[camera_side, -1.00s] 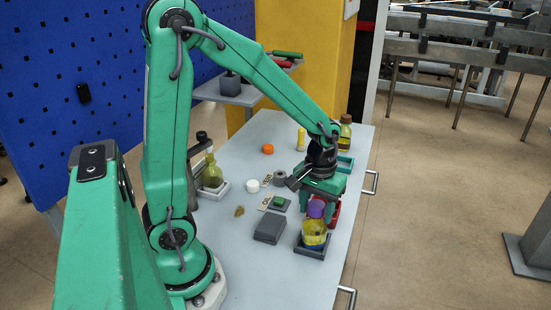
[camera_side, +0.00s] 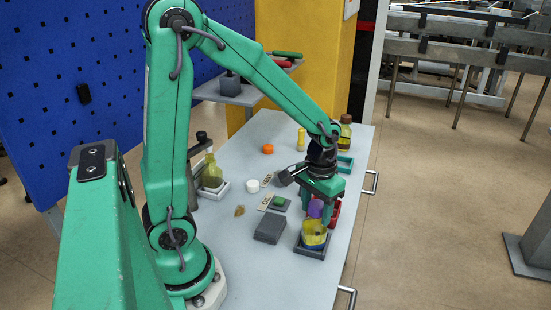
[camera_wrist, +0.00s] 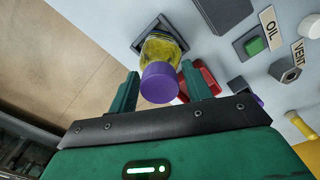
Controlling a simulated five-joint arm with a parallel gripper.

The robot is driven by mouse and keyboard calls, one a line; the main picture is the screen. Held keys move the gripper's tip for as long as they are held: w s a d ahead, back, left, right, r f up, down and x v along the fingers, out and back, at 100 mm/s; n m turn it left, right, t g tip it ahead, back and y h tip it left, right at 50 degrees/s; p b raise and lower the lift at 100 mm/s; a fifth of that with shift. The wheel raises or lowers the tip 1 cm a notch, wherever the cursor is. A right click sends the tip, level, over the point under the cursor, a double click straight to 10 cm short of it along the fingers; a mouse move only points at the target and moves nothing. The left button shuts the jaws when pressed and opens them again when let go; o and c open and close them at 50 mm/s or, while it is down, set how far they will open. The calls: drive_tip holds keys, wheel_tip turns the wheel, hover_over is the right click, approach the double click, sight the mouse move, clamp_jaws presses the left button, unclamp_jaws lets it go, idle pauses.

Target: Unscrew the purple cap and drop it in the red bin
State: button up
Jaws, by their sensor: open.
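The purple cap (camera_side: 316,208) sits on top of a jar (camera_side: 314,231) with yellow contents, which stands in a dark square holder (camera_side: 312,252). In the wrist view the cap (camera_wrist: 160,84) lies between the two fingers of my gripper (camera_wrist: 160,68), with a visible gap on each side. The jar (camera_wrist: 162,48) shows behind it. In the side view my gripper (camera_side: 319,204) is open, pointing down around the cap. The red bin (camera_side: 335,213) is just beyond the cap, partly hidden by my gripper; part of the bin (camera_wrist: 206,76) shows behind the right finger in the wrist view.
A dark grey block (camera_side: 269,229) lies left of the jar. A bottle (camera_side: 345,132) and a green tray (camera_side: 345,164) stand behind my gripper.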

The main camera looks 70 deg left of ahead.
drive_tip(key=shift+c, duration=0.2)
drive_tip(key=c, duration=0.6)
drive_tip(key=shift+n, duration=0.9)
drive_tip(key=shift+n, duration=0.8)
